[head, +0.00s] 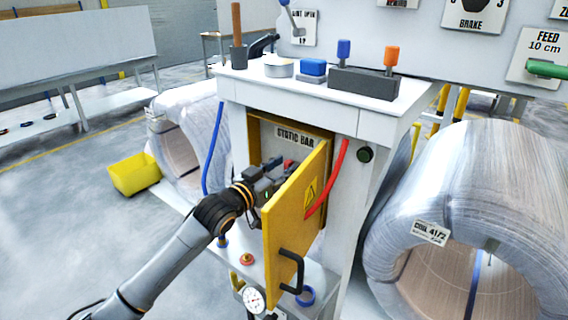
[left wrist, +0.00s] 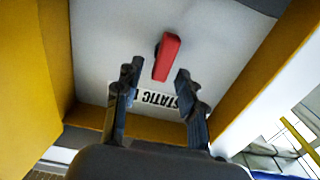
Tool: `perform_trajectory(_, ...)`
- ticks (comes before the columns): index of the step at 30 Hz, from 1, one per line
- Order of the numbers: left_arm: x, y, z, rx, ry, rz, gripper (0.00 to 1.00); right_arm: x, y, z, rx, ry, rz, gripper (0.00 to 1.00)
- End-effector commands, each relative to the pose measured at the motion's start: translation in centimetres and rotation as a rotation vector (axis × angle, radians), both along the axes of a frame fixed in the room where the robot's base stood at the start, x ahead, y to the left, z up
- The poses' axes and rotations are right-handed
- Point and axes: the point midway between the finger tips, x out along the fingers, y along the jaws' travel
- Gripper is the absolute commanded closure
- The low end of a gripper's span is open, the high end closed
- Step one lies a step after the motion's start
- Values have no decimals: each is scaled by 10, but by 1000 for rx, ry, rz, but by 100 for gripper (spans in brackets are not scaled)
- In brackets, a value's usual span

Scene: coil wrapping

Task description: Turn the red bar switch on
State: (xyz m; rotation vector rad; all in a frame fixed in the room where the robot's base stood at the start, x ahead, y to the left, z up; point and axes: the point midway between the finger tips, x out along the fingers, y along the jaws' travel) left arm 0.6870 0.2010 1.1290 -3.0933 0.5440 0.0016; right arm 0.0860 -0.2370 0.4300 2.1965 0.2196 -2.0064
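The red bar switch (left wrist: 166,57) is on the back panel of an open yellow cabinet under the "STATIC BAR" label (head: 293,135). In the left wrist view the label (left wrist: 158,98) appears upside down and partly covered by a fingertip. My left gripper (left wrist: 157,82) is open, its two fingers apart on either side of the switch's near end, with a gap to each. In the head view my left gripper (head: 279,172) reaches inside the cabinet, with a small red part of the switch (head: 289,163) showing. My right gripper is not in view.
The yellow cabinet door (head: 298,205) stands open just right of my left gripper, with a black handle (head: 291,272). A red hose (head: 330,180) and blue hose (head: 215,148) hang nearby. A white worktop (head: 345,100) is above. A wrapped coil (head: 455,190) stands right.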

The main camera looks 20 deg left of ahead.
Motion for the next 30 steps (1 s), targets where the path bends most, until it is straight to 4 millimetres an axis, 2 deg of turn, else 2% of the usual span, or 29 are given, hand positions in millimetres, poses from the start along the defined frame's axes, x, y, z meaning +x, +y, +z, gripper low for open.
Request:
perform_trajectory(10, 4, -2, 0, 0, -1, -1, 60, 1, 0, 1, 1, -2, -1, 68)
perform_trajectory(11, 4, -2, 0, 0, -1, -1, 64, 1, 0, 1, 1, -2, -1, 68)
perform_trajectory(16, 4, -2, 0, 0, -1, -1, 99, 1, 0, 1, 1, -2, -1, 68)
perform_trajectory(30, 3, -2, 1, 59, -22, 0, 100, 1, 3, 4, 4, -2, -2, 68)
